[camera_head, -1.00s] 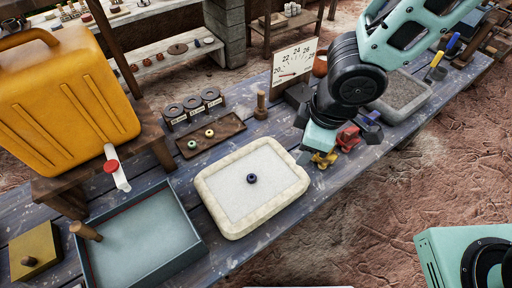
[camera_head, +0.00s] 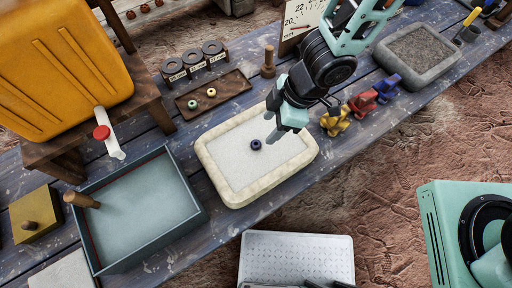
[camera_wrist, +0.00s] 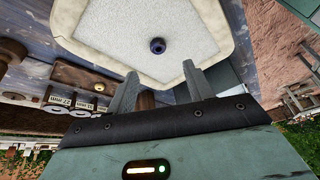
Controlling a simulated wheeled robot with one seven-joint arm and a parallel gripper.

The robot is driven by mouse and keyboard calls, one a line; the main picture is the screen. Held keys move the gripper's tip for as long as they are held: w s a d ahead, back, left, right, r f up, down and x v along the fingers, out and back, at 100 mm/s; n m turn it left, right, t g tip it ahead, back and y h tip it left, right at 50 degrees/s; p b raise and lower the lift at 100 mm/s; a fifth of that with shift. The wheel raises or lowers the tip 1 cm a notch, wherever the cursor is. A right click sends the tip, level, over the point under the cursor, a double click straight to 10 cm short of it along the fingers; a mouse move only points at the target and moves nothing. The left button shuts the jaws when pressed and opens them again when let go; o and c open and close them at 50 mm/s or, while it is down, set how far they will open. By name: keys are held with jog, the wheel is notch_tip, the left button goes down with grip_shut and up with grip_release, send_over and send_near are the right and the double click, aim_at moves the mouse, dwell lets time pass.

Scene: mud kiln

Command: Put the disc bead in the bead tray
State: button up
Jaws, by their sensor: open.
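The disc bead (camera_head: 256,144) is small, dark blue and ring-like. It lies on the white surface of a pale-rimmed slab (camera_head: 215,173); it also shows in the wrist view (camera_wrist: 157,46). My gripper (camera_head: 273,132) is open and empty over the slab's back right part, above and right of the bead. In the wrist view both fingers (camera_wrist: 160,72) point toward the slab, with the bead beyond their tips and between their lines. A brown wooden tray (camera_head: 228,92), seemingly the bead tray, lies behind the slab and holds a green bead (camera_head: 192,104) and a yellow bead (camera_head: 211,92).
A blue-grey basin (camera_head: 190,215) stands left of the slab. A wooden peg (camera_head: 268,62) and a rack of grey rings (camera_head: 190,62) stand behind. Yellow (camera_head: 335,122), red (camera_head: 363,102) and blue (camera_head: 387,87) figures stand right of the slab. A yellow jug (camera_head: 60,65) is at upper left.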

aim_at(259, 143)
jog(key=x, duration=0.3)
jog(key=shift+a+f+b, duration=0.1)
jog(key=shift+f+b, duration=0.1)
jog(key=shift+b, duration=0.15)
jog(key=x, duration=0.5)
jog(key=shift+w, duration=0.15)
jog(key=c, duration=1.1)
jog(key=shift+r, duration=0.1)
